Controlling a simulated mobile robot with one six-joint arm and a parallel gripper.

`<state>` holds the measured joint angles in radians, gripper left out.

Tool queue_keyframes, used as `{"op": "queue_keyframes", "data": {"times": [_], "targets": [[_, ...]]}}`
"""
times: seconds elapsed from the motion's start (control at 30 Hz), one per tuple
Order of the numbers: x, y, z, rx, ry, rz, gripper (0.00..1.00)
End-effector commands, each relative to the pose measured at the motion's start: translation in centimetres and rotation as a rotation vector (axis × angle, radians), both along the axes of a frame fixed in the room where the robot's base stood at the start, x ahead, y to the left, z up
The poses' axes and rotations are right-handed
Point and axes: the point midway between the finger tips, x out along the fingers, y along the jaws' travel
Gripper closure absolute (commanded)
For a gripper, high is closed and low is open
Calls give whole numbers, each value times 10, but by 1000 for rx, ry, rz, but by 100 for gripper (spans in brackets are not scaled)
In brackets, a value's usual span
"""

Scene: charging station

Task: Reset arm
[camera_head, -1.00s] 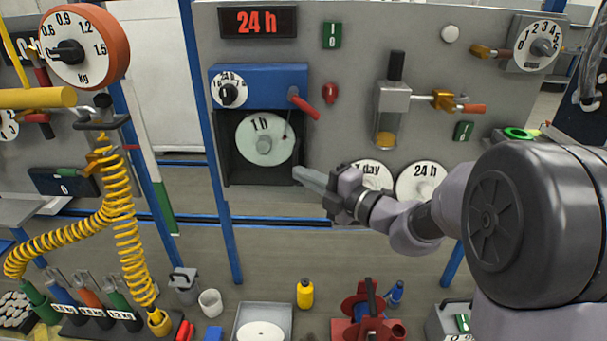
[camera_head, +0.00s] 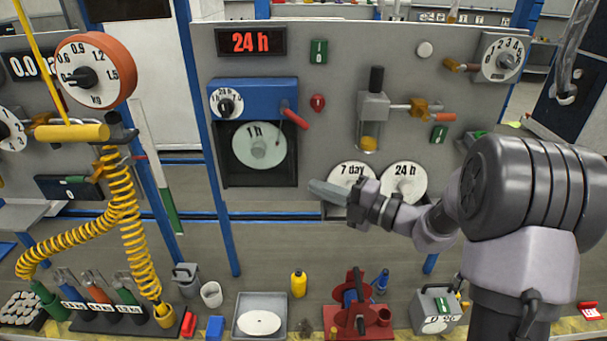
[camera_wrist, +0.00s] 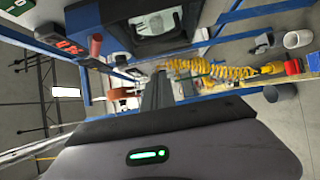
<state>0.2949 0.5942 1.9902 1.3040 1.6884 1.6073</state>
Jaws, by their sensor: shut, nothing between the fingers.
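My gripper (camera_head: 322,191) is shut and empty. Its fingers point left in the head view, below and to the right of the blue timer unit (camera_head: 262,92) with the "1 h" disc (camera_head: 259,145). It appears apart from the panel (camera_head: 334,70), but the exact gap cannot be told. The shut fingers also show in the wrist view (camera_wrist: 157,85), pointing up the picture. The "7 day" disc (camera_head: 351,176) is partly hidden behind my gripper, with the "24 h" disc (camera_head: 405,180) to its right.
A red display (camera_head: 251,41) reads "24 h". A yellow coiled hose (camera_head: 128,210) hangs at the left. Open space lies below my gripper.

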Motion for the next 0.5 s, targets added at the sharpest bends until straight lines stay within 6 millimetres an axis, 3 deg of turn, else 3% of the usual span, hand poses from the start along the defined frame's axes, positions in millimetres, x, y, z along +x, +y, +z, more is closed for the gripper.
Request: {"op": "queue_keyframes", "data": {"times": [0.1, 0.3, 0.43, 0.5], "targets": [[-17, -26, 1, 1, 2, -4, 100], [-32, -46, 0, -1, 1, -1, 100], [-37, -43, 0, -25, -17, 15, 100], [-54, -25, 3, -136, -100, 84, 100]]}}
